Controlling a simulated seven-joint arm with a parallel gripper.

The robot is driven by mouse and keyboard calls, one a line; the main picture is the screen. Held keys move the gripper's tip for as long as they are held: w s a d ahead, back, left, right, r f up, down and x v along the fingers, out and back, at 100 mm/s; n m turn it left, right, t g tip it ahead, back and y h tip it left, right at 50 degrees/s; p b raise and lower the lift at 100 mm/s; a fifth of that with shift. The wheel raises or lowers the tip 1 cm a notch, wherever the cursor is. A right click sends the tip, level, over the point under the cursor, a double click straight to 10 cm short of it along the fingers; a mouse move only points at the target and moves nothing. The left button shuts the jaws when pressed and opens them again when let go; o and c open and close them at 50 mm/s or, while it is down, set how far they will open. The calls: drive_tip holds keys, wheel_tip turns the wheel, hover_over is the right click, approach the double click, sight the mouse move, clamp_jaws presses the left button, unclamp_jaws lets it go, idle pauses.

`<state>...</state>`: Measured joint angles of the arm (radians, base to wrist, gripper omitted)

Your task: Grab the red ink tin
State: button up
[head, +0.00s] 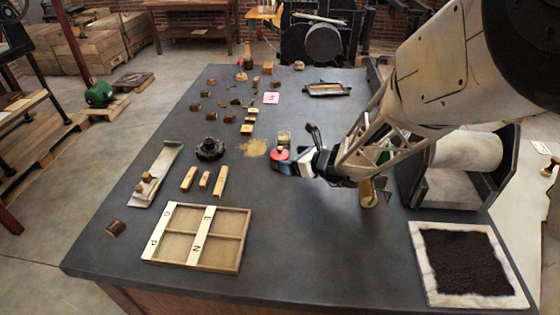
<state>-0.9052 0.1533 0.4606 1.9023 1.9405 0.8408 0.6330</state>
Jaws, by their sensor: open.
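A small round red tin (281,154) stands on the dark table near its middle, partly hidden by my gripper. My gripper (293,157) reaches in from the right, low over the table, with its jaws open. Its fingertips are right at the red tin and overlap it in the picture. I cannot tell whether they touch it or whether the tin lies between them.
A yellowish tin (284,138) stands just behind the red tin. A dark gear-like piece (209,149) and wooden blocks (204,179) lie to the left. A divided wooden tray (243,240) is in front, and a white-framed dark pad (418,262) at front right. The front middle is clear.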

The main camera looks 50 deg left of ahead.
sight(286, 158)
drive_tip(key=shift+s+a+f, duration=0.15)
drive_tip(key=shift+a+f, duration=0.05)
drive_tip(key=shift+a, duration=0.35)
drive_tip(key=shift+f+x, duration=0.1)
drive_tip(key=shift+x, duration=1.2)
drive_tip(key=shift+f+x, duration=0.15)
drive_tip(key=shift+x, duration=1.2)
drive_tip(key=shift+d, duration=0.1)
drive_tip(key=shift+c, duration=0.5)
drive_tip(key=c, duration=1.1)
drive_tip(key=shift+r, duration=0.1)
drive_tip(key=shift+r, duration=4.95)
